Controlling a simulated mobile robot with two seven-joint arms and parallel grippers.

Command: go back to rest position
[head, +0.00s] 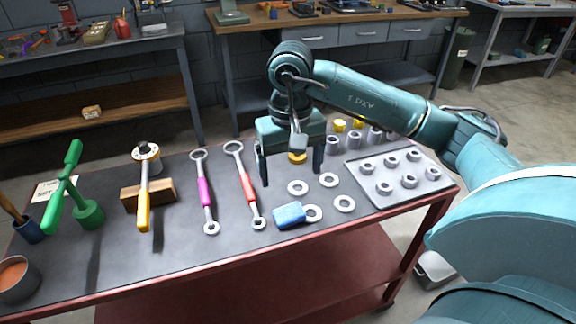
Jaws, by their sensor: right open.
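My right gripper (291,178) hangs from my teal arm, which comes in from the right. It points down above the middle of the dark-topped workbench (150,256). Its two dark fingers are spread wide. A small yellow-topped piece (297,157) shows between them, apart from both fingers; I cannot tell its exact depth. My left gripper is not in view.
A blue block (289,215) and several grey rings (344,204) lie below the gripper. A tray of nuts (400,190) is at right. Two wrenches (207,193), a hammer (144,200) on a wooden block and a green tool (70,190) are at left.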

